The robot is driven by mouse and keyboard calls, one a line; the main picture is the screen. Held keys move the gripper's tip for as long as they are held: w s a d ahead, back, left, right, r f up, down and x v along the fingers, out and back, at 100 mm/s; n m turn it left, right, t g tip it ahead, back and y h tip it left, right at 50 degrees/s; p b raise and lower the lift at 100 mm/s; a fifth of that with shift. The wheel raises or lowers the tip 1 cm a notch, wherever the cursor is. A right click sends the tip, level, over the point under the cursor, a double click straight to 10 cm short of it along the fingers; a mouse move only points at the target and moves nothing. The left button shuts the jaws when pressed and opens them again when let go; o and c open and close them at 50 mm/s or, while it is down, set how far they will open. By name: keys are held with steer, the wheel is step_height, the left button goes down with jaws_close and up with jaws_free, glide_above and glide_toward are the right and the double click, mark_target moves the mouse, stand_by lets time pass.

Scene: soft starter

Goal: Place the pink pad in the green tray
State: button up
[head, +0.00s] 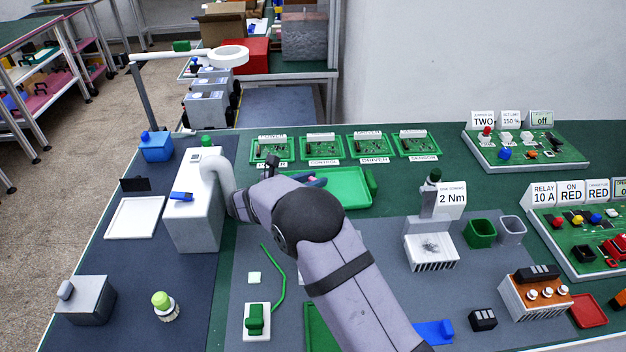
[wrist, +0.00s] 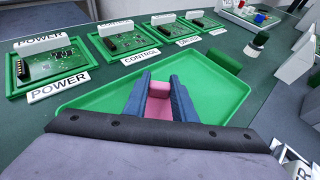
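The pink pad (wrist: 158,106) sits between the two blue-grey fingers of my gripper (wrist: 160,92) in the wrist view, and the fingers are against its sides. The green tray (wrist: 225,92) lies below and around the fingers in that view. In the head view, my gripper (head: 314,181) is over the left part of the green tray (head: 350,197), partly hidden by my arm. I cannot tell whether the pad touches the tray floor. The pad is not clearly visible in the head view.
Several green circuit boards in green frames, such as the power board (head: 272,149), stand behind the tray with labels. A green block (head: 371,182) is at the tray's right edge. A white-grey box (head: 193,212) stands to the left. A torque stand (head: 431,240) is to the right.

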steer(key=shift+o, duration=0.8)
steer(key=shift+r, duration=0.2)
steer(key=b+v, duration=0.1)
steer(key=v, duration=1.1)
